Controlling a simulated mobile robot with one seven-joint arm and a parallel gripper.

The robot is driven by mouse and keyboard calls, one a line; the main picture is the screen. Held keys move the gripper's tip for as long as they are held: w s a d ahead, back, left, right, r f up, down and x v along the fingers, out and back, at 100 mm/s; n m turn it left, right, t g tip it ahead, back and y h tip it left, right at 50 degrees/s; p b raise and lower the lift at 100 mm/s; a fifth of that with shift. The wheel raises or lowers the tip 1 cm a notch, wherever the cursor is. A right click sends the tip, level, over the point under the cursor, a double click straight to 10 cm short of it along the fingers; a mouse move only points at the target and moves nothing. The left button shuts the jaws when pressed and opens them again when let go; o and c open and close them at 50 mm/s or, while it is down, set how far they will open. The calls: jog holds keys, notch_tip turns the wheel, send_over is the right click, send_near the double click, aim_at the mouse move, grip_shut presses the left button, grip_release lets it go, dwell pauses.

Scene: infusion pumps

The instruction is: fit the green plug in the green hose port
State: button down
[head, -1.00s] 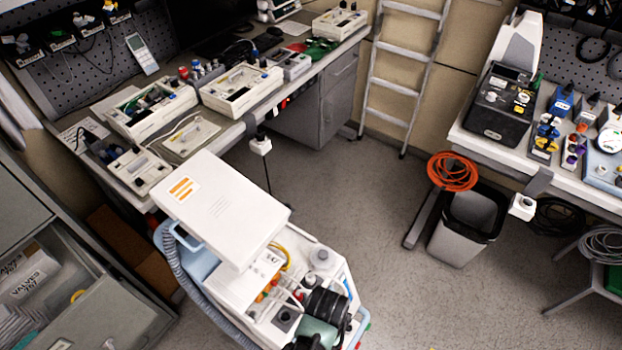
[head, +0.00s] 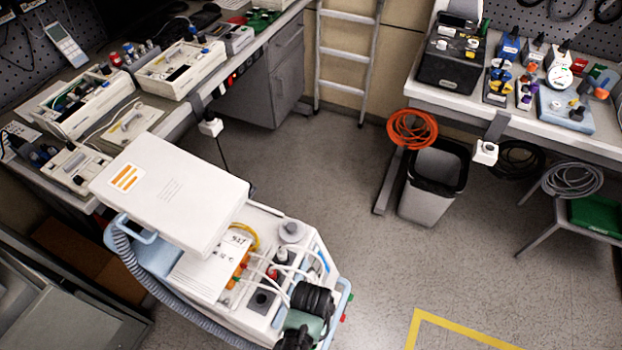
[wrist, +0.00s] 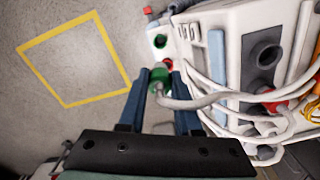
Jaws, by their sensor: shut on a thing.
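In the wrist view my gripper (wrist: 159,80) is shut on the green plug (wrist: 160,76), with one blue finger on each side. A grey hose (wrist: 195,102) runs from the plug to the right. The plug is near the side of the white machine (wrist: 216,45). A dark round port with a greenish rim (wrist: 160,41) shows just beyond the plug. A red port (wrist: 168,64) is partly hidden behind the plug. I cannot tell whether the plug touches the machine.
White hoses (wrist: 215,85) loop over the machine close to my right finger. A yellow floor outline (head: 465,333) lies on open floor right of the cart. A grey bin (head: 432,190) stands below the right bench (head: 560,135); the left bench (head: 195,105) is behind the cart.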

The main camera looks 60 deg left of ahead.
notch_tip(320, 180, down, 16)
jog(key=b, duration=1.1)
jog(key=shift+r+b, duration=0.1)
jog(key=shift+b, duration=0.25)
jog(key=shift+s+f+b, duration=0.1)
jog(key=shift+f+b, duration=0.95)
jog(key=shift+f, duration=0.55)
jog(key=c, duration=0.5)
grip_release()
notch_tip(320, 180, up, 13)
jog(key=p, duration=0.3)
